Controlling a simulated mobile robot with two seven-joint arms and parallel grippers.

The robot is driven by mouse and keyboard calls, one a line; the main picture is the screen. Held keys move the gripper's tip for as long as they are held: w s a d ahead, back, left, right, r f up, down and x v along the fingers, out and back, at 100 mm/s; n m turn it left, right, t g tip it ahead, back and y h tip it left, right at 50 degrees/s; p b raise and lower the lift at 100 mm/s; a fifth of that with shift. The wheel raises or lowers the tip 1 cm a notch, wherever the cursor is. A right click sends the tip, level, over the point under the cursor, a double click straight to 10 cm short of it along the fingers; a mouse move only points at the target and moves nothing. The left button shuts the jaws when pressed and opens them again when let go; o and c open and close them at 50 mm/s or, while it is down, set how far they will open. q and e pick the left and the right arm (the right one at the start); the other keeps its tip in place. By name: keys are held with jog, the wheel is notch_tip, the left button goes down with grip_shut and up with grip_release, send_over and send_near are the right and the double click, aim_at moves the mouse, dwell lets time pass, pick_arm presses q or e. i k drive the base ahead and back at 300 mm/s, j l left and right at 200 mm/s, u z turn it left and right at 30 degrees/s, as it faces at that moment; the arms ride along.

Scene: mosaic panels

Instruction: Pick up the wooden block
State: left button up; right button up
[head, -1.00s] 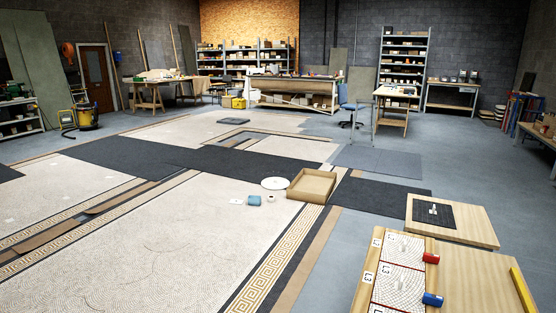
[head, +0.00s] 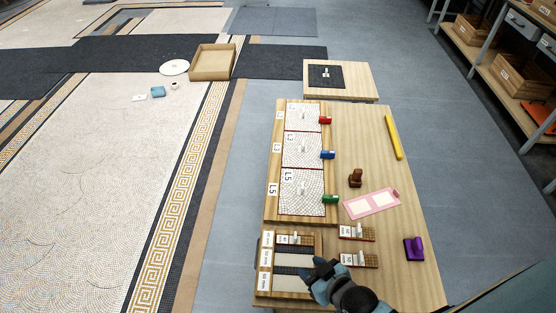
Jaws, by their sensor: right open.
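A small dark brown block (head: 356,178), which looks like the wooden block, stands on the light wooden table (head: 360,130), right of the mosaic panels. A knob or upright part seems to stick up from it. My right gripper (head: 318,272) is at the front edge of the table, over the right part of the sample tray (head: 264,283). It is open, with nothing seen in it, and well below and left of the brown block in the picture. My left gripper is not in view.
Red (head: 325,120), blue (head: 327,154) and green (head: 330,199) clamps sit along the panels. A pink card (head: 371,204), purple block (head: 414,249), yellow bar (head: 393,137) and two small labelled pieces lie nearby. The table's right side is mostly clear.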

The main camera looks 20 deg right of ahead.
aim_at(356, 179)
jog(key=k+z, duration=0.15)
jog(key=z, duration=1.2)
